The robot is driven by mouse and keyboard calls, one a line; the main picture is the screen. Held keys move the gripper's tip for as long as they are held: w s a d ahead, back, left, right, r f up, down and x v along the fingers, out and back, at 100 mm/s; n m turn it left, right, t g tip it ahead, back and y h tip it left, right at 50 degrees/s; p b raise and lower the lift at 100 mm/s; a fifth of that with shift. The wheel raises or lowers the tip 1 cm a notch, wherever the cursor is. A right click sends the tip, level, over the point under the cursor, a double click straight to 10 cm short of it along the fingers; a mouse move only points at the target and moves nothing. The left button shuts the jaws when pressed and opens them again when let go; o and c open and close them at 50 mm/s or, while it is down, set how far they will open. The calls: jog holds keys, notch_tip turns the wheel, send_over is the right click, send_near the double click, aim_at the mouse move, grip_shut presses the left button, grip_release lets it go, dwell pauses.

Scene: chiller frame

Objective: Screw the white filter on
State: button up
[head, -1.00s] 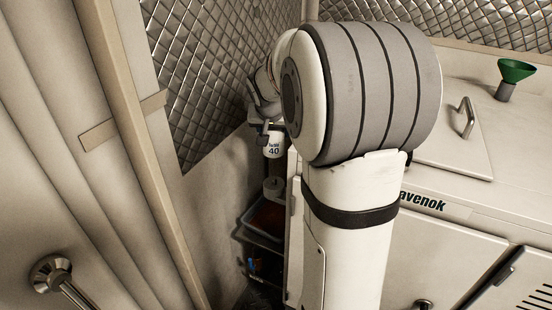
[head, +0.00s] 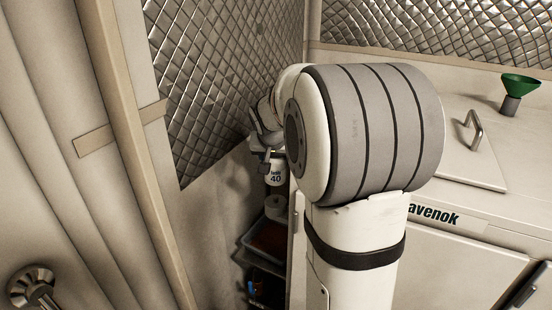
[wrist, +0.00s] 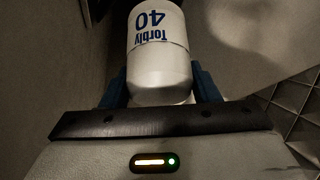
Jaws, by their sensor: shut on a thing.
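The white filter (head: 276,173) is a white canister marked "40" in blue. In the head view it hangs below my gripper (head: 264,148), to the left of my large arm joint. In the wrist view the filter (wrist: 158,65) sits between the blue fingers of my gripper (wrist: 162,90), which is shut on it. Its "Torbly 40" lettering appears upside down there. In the head view a grey round part (head: 275,208) is right below the filter. I cannot tell whether the two touch, and the filter's far end is out of the wrist view.
A tray (head: 246,243) with reddish-brown contents lies below, in the narrow gap between the wall and the white cabinet (head: 450,265). Quilted metal panels (head: 225,80) line the walls close to my wrist. A green funnel (head: 520,85) stands on the cabinet top.

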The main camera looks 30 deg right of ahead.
jog(key=shift+f+b, duration=2.25)
jog(key=shift+f, duration=0.5)
jog(key=shift+f+b, duration=0.9)
jog(key=shift+b, duration=0.2)
jog(key=shift+f, duration=0.15)
jog(key=shift+s+f+b, duration=0.1)
jog(key=shift+f+b, duration=0.25)
jog(key=shift+f, duration=0.1)
jog(key=shift+r+p, duration=0.7)
jog(key=shift+r, duration=0.65)
jog(key=shift+r, duration=0.1)
